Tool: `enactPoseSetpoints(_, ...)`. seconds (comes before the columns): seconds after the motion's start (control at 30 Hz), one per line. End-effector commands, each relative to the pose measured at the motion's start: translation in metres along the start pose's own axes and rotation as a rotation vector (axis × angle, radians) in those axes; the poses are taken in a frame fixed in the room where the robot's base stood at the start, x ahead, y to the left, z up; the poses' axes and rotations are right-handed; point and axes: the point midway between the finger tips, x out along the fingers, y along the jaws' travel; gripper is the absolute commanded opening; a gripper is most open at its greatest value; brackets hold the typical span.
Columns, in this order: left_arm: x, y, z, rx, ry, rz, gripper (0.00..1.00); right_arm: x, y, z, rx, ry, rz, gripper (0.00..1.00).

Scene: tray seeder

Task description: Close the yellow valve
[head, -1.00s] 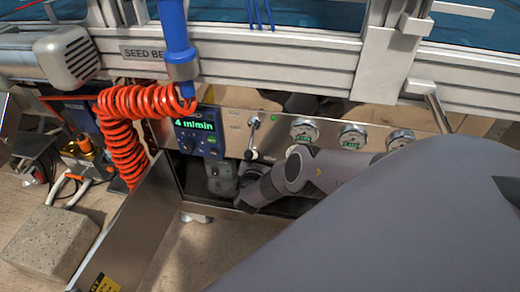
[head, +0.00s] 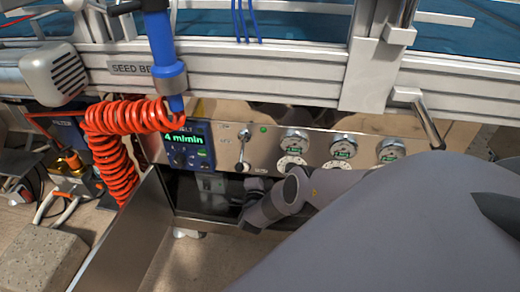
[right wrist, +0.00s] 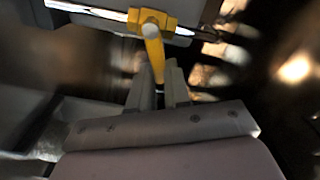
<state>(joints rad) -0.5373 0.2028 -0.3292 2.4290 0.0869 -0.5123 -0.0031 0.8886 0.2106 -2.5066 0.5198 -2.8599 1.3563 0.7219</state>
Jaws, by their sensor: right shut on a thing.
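The yellow valve (right wrist: 155,22) shows in the right wrist view on a shiny metal pipe, with its yellow handle (right wrist: 155,58) pointing down toward my right gripper. My right gripper (right wrist: 158,90) has its two fingers on either side of the handle's end and is shut on it. In the head view my right arm reaches in from the right to the dark opening under the control panel; its gripper and the valve cannot be made out there. My left gripper is in neither view.
The steel control panel (head: 226,143) carries a green-lit display (head: 187,140), a lever (head: 243,150) and several round gauges (head: 343,146). A red coiled hose (head: 112,165) hangs at the left. An open metal door (head: 120,240) and a concrete block (head: 38,262) stand low at the left.

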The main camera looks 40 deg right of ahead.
Motion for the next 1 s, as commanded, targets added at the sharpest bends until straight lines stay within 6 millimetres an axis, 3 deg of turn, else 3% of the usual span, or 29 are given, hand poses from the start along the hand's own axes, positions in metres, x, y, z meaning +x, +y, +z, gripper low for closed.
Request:
enactPoseSetpoints(0.5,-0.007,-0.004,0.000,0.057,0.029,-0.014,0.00,-0.003,0.017,0.005,0.354,-0.005,0.004,0.00)
enactPoseSetpoints(1.0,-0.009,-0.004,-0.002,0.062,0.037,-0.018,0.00,-0.003,0.019,0.007,0.428,-0.006,0.005,0.00)
